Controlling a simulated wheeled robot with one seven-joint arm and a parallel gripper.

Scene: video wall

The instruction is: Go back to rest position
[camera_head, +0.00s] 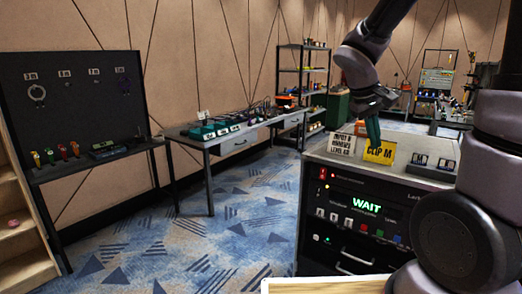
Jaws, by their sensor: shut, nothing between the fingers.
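My gripper (373,128) hangs at the end of my arm, pointing down over the top of the grey cabinet. Its dark green fingers look closed, with nothing seen between them. The fingertips are close to the upper edge of the yellow "CLIP M" sign (380,152); I cannot tell whether they touch it. The cabinet (345,256) has a dark front panel with a lit "WAIT" display (366,206) and several coloured buttons.
A white sign (342,144) and a small dark holder (433,162) stand on the cabinet top. A long table with devices (222,141) runs along the wall. A black pegboard bench (90,165) is at left. The patterned carpet (225,240) between them is clear.

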